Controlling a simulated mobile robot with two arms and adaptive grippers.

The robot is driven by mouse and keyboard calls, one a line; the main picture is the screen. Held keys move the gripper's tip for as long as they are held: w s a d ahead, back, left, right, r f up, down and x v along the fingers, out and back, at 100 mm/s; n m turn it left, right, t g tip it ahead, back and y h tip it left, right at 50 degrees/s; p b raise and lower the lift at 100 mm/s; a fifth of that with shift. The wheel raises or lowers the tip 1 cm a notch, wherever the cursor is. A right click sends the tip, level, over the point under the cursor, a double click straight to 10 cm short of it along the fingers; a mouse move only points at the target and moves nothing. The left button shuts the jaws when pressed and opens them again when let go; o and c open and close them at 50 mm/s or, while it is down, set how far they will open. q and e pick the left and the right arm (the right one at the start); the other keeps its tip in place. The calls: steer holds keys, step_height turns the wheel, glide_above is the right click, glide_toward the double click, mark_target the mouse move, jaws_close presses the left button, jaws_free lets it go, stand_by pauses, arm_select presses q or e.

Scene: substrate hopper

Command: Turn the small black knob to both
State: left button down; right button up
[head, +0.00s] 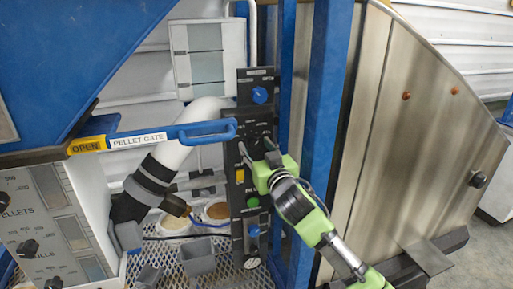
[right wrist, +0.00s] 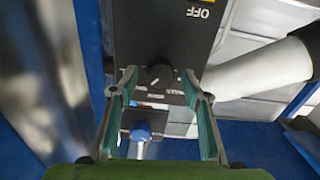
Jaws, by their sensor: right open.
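The small black knob (right wrist: 159,76) is on a dark control panel (head: 240,150), between the fingertips of my right gripper in the right wrist view. White markings surround the knob, too small to read. My right gripper (right wrist: 158,82) is open, with one finger on each side of the knob; I cannot tell whether either finger touches it. In the head view my right gripper (head: 257,152) reaches the panel from the right and covers part of it around the knob. My left gripper is not in view.
The panel also has a blue knob (head: 260,95) at the top, a yellow switch (head: 240,174), a green button (head: 253,202) and a lower blue knob (head: 253,230). A blue pellet gate handle (head: 208,132) extends close to the panel's left. A blue post (head: 322,110) stands to the right.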

steer(key=c, duration=1.1)
steer(key=shift+n, duration=0.3)
steer(key=n+p, duration=0.1)
steer(key=n, duration=0.2)
steer(key=shift+n, duration=0.3)
steer(key=shift+a+f+n+p, duration=0.1)
steer(key=shift+n+p, duration=0.65)
steer(key=shift+n, duration=0.95)
steer(key=o, duration=1.1)
